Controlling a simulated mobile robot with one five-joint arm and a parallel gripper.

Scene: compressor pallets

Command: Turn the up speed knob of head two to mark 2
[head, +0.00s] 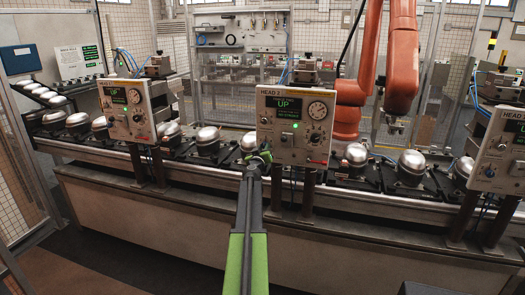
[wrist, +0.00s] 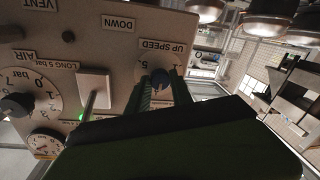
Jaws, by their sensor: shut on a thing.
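The head two panel (head: 284,145) stands in the middle of the head view, with its screen reading UP. My gripper (head: 263,156) is at the panel's lower left corner and covers the up speed knob there. In the wrist view, which is upside down, the dark blue up speed knob (wrist: 160,78) sits below the UP SPEED label (wrist: 163,48). The two green ribbed fingers of my gripper (wrist: 163,93) are closed on it, one on each side. A few dial marks show beside the knob, but its pointer is hidden or too small to read.
Other head panels stand left (head: 127,108) and right (head: 497,150). A conveyor (head: 330,175) with silver compressors runs behind. An orange robot arm (head: 404,50) hangs behind.

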